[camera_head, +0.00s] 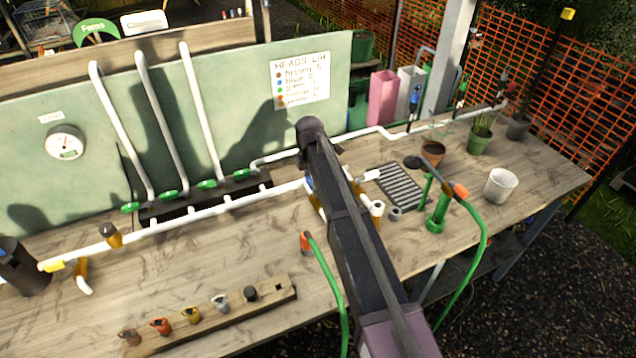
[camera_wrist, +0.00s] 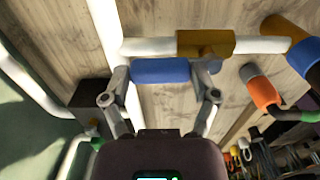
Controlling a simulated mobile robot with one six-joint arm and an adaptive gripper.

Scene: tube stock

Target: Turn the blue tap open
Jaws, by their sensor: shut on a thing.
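The blue tap handle (camera_wrist: 160,71) lies between the two fingers of my gripper (camera_wrist: 163,80) in the wrist view. The fingers are shut on its two ends. The handle lies beside the brass-coloured valve body (camera_wrist: 205,43), nearly parallel with it. White pipe joins that body on both sides. In the head view my arm covers most of the gripper and tap; only a small blue patch (camera_head: 309,183) shows beside the arm.
A white pipe (camera_head: 215,211) runs along the bench (camera_head: 230,262). A rack with several tap heads (camera_head: 190,315) stands in front. A green hose (camera_head: 334,285) with an orange end is close to my arm. A drain grate (camera_head: 400,187) and white pot (camera_head: 500,186) are to the right.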

